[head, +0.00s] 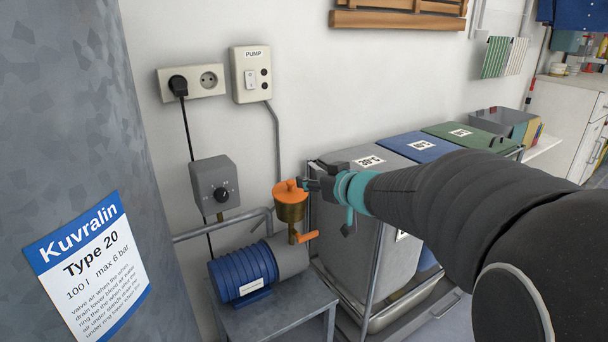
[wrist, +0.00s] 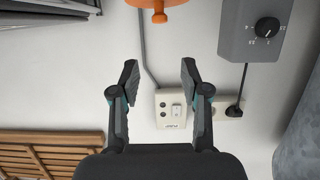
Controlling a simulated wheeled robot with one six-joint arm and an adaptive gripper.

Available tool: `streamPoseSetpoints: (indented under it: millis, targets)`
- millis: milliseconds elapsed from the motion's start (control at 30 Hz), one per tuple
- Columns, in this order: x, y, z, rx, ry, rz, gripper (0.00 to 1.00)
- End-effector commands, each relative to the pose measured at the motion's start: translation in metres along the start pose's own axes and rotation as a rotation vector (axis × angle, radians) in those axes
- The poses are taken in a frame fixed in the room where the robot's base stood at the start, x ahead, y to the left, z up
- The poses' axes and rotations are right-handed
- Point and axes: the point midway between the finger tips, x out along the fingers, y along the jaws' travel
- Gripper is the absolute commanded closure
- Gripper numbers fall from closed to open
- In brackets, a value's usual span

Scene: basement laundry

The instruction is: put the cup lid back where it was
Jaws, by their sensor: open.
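The orange cup lid (head: 290,189), with a small knob on top, sits on the brass-coloured cup (head: 291,211) of the blue pump. It looks level; whether it is fully seated is too small to tell. My gripper (head: 309,184) is just right of the lid at about its height. In the wrist view, which is upside down, my gripper (wrist: 159,72) has its two fingers spread with nothing between them. The lid (wrist: 158,4) is partly cut off at the top edge there, apart from the fingertips. The cup is out of that view.
The blue pump (head: 243,272) stands on a grey stand, with an orange lever (head: 307,237) under the cup. A grey dial box (head: 215,184) and pipe are left of it. Laundry bins (head: 370,166) stand close on the right, under my arm. A large tank (head: 70,120) fills the left.

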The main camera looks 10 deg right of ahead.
Motion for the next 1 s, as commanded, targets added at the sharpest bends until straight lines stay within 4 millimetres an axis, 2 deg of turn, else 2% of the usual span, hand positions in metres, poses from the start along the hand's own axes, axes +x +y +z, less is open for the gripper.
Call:
streamPoseSetpoints:
  millis: [200,333,433,533,633,733,900,1000]
  targets:
    - [-0.008,0.000,-0.001,-0.002,0.002,0.010,0.54]
    - [-0.020,0.006,-0.009,-0.016,0.013,0.107,0.54]
    - [-0.043,0.014,-0.014,-0.021,0.000,0.247,0.54]
    - [-0.076,0.018,-0.005,-0.004,-0.058,0.390,0.54]
    - [-0.110,0.013,0.018,0.034,-0.162,0.487,0.54]
    - [-0.144,-0.004,0.051,0.083,-0.300,0.525,0.54]
    - [-0.195,-0.057,0.111,0.161,-0.549,0.451,0.54]
    - [-0.216,-0.089,0.138,0.187,-0.662,0.366,0.54]
